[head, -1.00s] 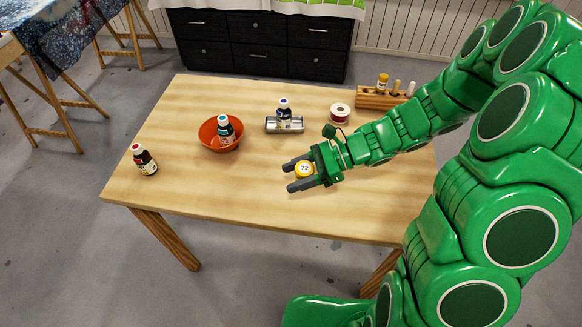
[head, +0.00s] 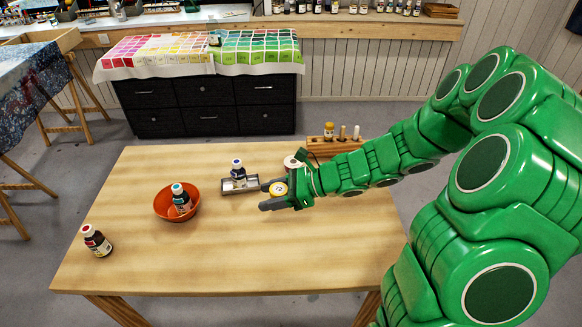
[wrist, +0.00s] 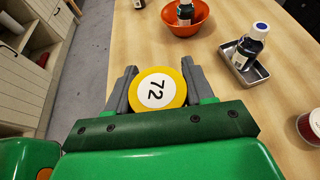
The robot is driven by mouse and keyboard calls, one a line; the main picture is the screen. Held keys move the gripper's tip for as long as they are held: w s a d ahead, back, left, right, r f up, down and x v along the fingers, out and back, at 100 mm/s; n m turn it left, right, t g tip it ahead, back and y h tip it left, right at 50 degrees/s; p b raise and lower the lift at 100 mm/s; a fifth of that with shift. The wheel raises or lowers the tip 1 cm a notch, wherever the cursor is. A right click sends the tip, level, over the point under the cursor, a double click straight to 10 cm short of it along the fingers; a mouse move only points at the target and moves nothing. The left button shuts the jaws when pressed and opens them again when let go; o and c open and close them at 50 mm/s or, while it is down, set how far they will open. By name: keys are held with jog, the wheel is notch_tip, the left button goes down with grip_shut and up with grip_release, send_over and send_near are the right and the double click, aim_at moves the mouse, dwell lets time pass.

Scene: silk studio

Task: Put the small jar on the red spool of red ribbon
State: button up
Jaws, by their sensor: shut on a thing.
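The small jar has a yellow lid with a white label reading "72" (head: 279,188). My gripper (head: 271,196) is shut on it, with a grey finger on each side. The lid also faces the camera in the wrist view (wrist: 159,91), between the two fingers; the jar's body is hidden below it. The spool of red ribbon (head: 292,162) stands just behind my gripper, its white top showing and its lower part hidden by my gripper. In the wrist view the spool's red side (wrist: 311,127) shows at the right edge, apart from the jar.
A metal tray (head: 251,185) holding a dark bottle with a blue cap (head: 238,170) is just left of my gripper. An orange bowl (head: 163,210) holds another bottle. A red-capped bottle (head: 97,241) stands at the left. A wooden rack (head: 318,148) is at the back. The table front is clear.

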jog(key=w+d+r+m+t+h, duration=0.1)
jog(key=w+d+m+t, duration=0.25)
jog(key=w, duration=0.35)
jog(key=w+d+r+m+t+h, duration=0.1)
jog(key=w+d+m+t, duration=0.2)
jog(key=w, duration=0.4)
send_over(289, 160)
jog(key=s, duration=0.2)
jog(key=shift+n, duration=0.25)
jog(key=f, duration=0.7)
jog(key=shift+w+f, duration=0.2)
jog(key=shift+f, duration=0.1)
jog(key=shift+w+f, duration=0.75)
jog(key=shift+f, duration=0.05)
jog(key=shift+w+f, duration=0.15)
jog(key=shift+f, duration=1.55)
jog(key=shift+a+f, duration=0.1)
jog(key=o, duration=1.1)
